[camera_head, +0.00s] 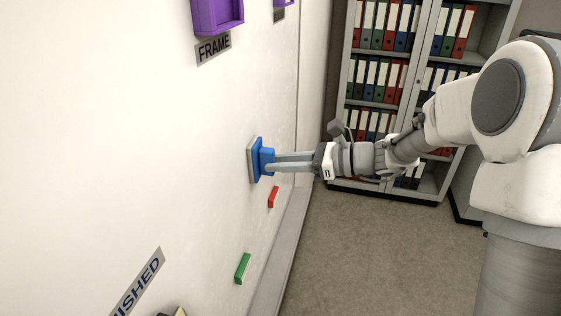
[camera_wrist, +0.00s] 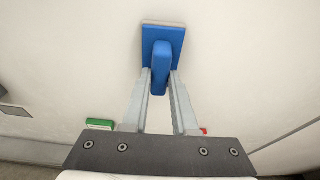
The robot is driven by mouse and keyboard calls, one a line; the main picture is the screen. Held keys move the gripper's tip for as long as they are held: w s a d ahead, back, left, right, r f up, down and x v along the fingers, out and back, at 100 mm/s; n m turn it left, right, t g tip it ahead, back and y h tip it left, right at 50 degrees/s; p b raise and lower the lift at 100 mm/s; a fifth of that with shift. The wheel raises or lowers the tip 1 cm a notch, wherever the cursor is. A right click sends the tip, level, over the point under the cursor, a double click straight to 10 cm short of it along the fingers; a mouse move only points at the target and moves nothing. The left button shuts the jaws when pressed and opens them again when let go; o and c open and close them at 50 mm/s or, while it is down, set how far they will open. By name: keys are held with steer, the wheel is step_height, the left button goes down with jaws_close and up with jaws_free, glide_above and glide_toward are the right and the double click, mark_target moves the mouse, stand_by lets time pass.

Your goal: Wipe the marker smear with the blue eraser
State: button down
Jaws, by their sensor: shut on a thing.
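The blue eraser (camera_head: 257,160) has a flat blue plate, a raised blue grip and a pale pad on its wall side. It is at the white wall surface, pad towards it; I cannot tell whether the pad touches. My gripper (camera_head: 270,162) reaches in from the right and is shut on the eraser's grip. In the wrist view the eraser (camera_wrist: 162,45) is at the top middle, with my gripper's fingers (camera_wrist: 161,80) on both sides of its grip. I see no marker smear in either view; it may be hidden behind the eraser.
A red block (camera_head: 273,197) and a green block (camera_head: 242,268) are on the wall below the eraser. A label ending "ISHED" (camera_head: 137,284) is at lower left. A binder shelf (camera_head: 430,107) stands behind.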

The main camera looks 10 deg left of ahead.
steer(key=s+b, duration=0.1)
steer(key=s, duration=0.9)
steer(key=shift+s+a, duration=0.15)
steer(key=shift+a, duration=0.25)
stand_by(0.4)
steer(key=d, duration=0.6)
steer(key=shift+s+p, duration=0.25)
steer(key=shift+p, duration=0.15)
steer(key=shift+d, duration=0.1)
steer(key=shift+f+p+v, duration=0.15)
steer(key=shift+v, duration=0.55)
steer(key=shift+f+p+v, duration=0.15)
steer(key=shift+v, duration=0.5)
steer(key=shift+w+d, duration=0.1)
